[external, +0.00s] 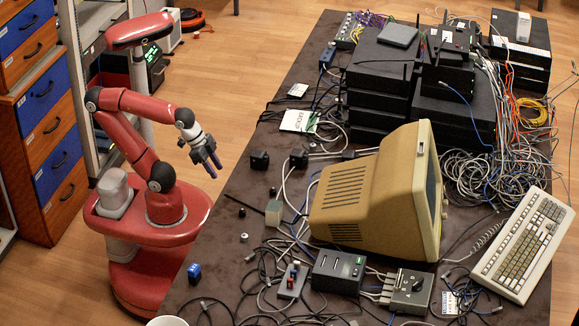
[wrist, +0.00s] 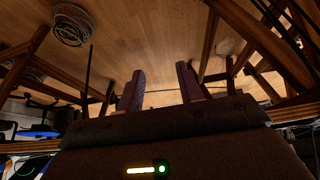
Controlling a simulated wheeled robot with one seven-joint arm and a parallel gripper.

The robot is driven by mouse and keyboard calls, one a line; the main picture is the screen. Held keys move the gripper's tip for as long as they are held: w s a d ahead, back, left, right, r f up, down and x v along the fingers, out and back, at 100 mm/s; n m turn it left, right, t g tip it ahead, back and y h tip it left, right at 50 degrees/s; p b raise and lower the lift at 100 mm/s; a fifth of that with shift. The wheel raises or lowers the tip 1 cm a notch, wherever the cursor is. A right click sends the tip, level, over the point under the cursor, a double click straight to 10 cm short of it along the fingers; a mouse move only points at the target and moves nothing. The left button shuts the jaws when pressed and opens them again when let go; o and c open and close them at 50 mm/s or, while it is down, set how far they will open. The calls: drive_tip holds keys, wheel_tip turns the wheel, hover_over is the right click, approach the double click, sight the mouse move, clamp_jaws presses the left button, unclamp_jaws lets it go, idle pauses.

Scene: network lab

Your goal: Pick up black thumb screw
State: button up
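My gripper (external: 211,170) hangs in the air left of the table, over the floor side, apart from all of these pieces. In the wrist view my gripper (wrist: 160,70) has its two fingers apart with nothing between them. No screw can be made out in the wrist view.
A beige monitor (external: 365,195), a keyboard (external: 520,245) and stacked black boxes (external: 385,75) fill the table's middle and right. Tangled cables (external: 280,265) cover the front. A blue block (external: 194,273) lies near the left edge. A drawer cabinet (external: 45,125) stands far left.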

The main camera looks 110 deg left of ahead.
drive_tip(key=shift+o, duration=0.7)
